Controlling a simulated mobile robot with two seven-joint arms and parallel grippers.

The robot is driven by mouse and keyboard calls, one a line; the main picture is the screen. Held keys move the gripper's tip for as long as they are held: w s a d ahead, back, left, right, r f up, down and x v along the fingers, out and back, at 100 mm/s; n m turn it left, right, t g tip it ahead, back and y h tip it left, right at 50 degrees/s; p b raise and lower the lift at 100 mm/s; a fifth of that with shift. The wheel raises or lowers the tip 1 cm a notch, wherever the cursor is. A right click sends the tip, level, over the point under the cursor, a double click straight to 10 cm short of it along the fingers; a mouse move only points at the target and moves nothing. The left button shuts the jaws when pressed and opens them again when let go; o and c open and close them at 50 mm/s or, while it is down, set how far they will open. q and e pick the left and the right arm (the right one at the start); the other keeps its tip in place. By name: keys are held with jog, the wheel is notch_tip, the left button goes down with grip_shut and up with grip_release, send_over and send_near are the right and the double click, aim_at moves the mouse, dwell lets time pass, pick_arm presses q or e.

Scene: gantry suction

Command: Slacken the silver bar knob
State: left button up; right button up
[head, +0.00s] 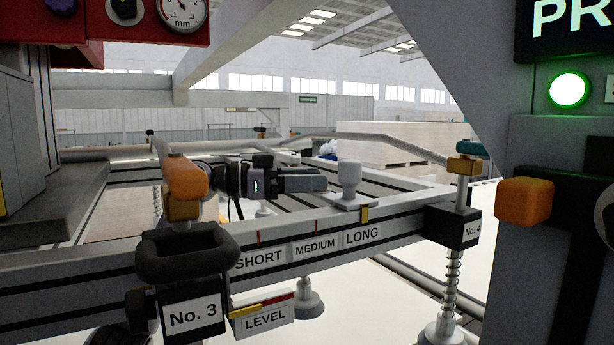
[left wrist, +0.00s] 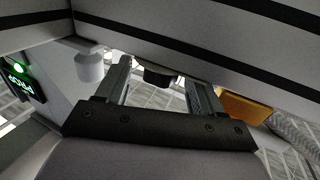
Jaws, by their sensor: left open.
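The silver bar knob (head: 349,172) is a pale grey knob standing upright on a small plate on the frame rail, above the LONG label. My left gripper (head: 322,183) reaches in from the left, level and pointing right, with its fingertips just left of the knob. In the left wrist view the two fingers of the left gripper (left wrist: 162,85) are apart. A pale cylinder (left wrist: 90,68), seemingly this knob, shows outside them to the left. A short dark cylinder (left wrist: 158,76) shows between the fingers; whether they touch it I cannot tell. My right gripper is out of view.
The rail (head: 290,262) carries SHORT, MEDIUM and LONG labels. An orange fitting (head: 185,178) above the No. 3 post stands in front of my left arm. The No. 4 post (head: 460,225) is to the right. A grey machine panel (head: 535,150) with a green lamp stands further right.

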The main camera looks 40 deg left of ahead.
pick_arm(q)
jog(key=c, duration=1.1)
jog(key=shift+o, duration=0.2)
jog(key=shift+s+d+f+n+t+y+b, duration=0.1)
jog(key=shift+f+n+t+y+b, duration=0.05)
jog(key=shift+n+t+y+b, duration=0.7)
jog(key=shift+d+n+t+y, duration=0.1)
jog(key=shift+n+t+y, duration=0.15)
jog(key=shift+n+y, duration=0.55)
jog(key=y, duration=0.1)
jog(key=n+t+y, duration=0.1)
jog(key=y, duration=0.1)
jog(key=shift+s+d+r+y, duration=0.1)
jog(key=shift+d+r+y, duration=0.05)
jog(key=shift+r+y, duration=0.1)
jog(key=shift+d+n+y+p, duration=0.1)
jog(key=shift+n+y+p, duration=0.25)
jog(key=shift+n+y, duration=1.05)
jog(key=shift+f+y, duration=0.1)
jog(key=shift+y, duration=0.5)
